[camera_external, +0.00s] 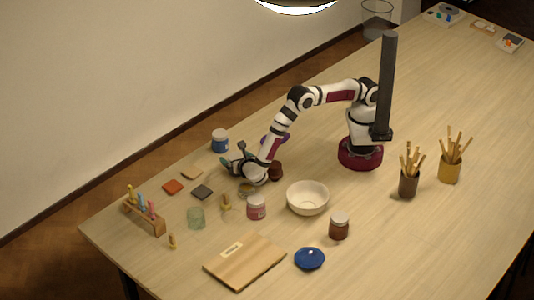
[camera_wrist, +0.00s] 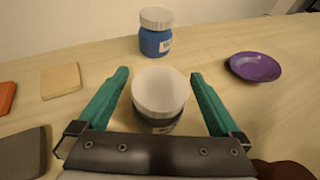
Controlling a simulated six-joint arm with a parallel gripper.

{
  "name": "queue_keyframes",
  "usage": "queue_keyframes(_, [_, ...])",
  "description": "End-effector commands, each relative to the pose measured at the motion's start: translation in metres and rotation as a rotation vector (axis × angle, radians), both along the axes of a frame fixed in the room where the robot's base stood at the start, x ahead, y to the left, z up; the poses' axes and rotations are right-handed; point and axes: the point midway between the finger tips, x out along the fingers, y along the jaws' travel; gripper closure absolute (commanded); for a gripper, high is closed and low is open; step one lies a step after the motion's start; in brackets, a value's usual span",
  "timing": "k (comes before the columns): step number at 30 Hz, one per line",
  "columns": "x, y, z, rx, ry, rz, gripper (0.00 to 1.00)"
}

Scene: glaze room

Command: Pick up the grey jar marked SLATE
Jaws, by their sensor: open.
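A jar with a white lid (camera_wrist: 160,92) and a dark grey body (camera_wrist: 157,126) stands upright between my gripper's two teal fingers in the wrist view. A pale label shows only in part on its body, and I cannot read it. My gripper (camera_wrist: 160,88) is open, with one finger on each side of the jar and a gap at each side of the lid. In the external view my gripper (camera_external: 233,164) is low over the table's left part, and the jar is mostly hidden by it.
A blue jar (camera_wrist: 155,40) stands just beyond, with a purple dish (camera_wrist: 255,66) to the right. Flat tan (camera_wrist: 60,80), orange (camera_wrist: 7,96) and dark grey (camera_wrist: 24,152) tiles lie left. A white bowl (camera_external: 307,198) and a pink jar (camera_external: 256,208) stand nearby.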

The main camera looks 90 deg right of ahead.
Motion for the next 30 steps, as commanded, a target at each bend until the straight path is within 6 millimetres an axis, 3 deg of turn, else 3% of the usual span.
queue_keyframes(3, [0.0053,-0.0175,-0.0071,-0.001,0.0,-0.002,0.0])
queue_keyframes(8, [0.0059,-0.0178,-0.0073,0.001,-0.002,-0.001,0.0])
queue_keyframes(11, [0.0058,-0.0176,-0.0072,0.001,-0.002,-0.001,0.14])
queue_keyframes(25, [0.0057,-0.0173,-0.007,0.001,-0.002,-0.001,0.99])
queue_keyframes(30, [0.0058,-0.0172,-0.0068,0.001,-0.003,-0.001,1.0])
